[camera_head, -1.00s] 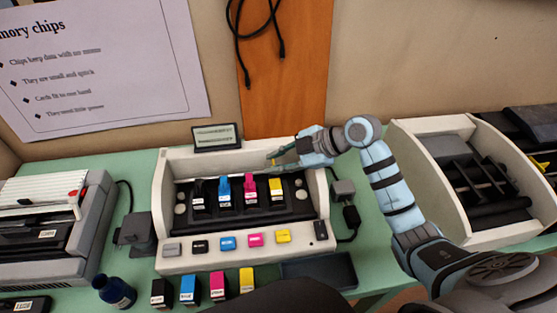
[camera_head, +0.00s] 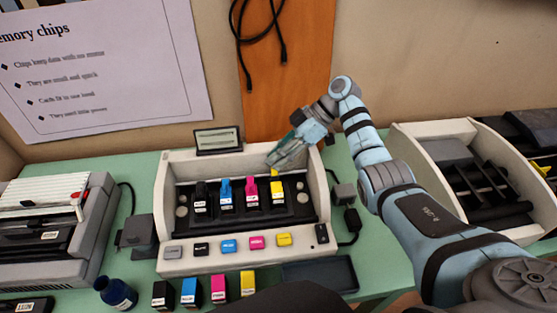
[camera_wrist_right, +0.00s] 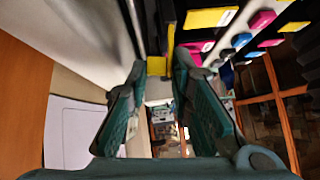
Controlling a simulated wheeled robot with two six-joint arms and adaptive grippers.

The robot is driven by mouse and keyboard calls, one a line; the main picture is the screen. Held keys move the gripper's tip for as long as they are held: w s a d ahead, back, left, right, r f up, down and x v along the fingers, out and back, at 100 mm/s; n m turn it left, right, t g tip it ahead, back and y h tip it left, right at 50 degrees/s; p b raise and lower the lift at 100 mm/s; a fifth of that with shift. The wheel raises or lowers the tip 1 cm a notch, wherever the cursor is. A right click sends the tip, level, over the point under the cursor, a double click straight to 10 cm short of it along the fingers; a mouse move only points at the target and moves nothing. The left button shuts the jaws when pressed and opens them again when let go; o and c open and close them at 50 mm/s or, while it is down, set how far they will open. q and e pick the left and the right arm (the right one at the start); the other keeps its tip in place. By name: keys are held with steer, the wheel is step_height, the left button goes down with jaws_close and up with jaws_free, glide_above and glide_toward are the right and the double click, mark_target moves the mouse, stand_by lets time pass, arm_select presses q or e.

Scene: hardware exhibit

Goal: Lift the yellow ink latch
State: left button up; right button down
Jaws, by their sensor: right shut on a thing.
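The printer (camera_head: 170,235) stands open in the middle of the table, with black, blue, magenta and yellow ink cartridges in a row in its dark carriage. The yellow cartridge (camera_head: 278,200) is the rightmost, and the yellow latch (camera_head: 275,172) shows above it. My right gripper (camera_head: 271,164) reaches down from the upper right with its fingertips at this latch. Part of the latch is hidden by the fingers. My left gripper is not in view.
A grey device (camera_head: 60,235) is at left and an open white-framed machine (camera_head: 440,150) at right.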

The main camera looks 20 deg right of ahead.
steer(key=shift+w, duration=0.1)
stand_by(0.4)
steer(key=c, duration=1.8)
jaws_free()
steer(key=shift+o, duration=1.3)
steer(key=shift+w+d+f, duration=0.1)
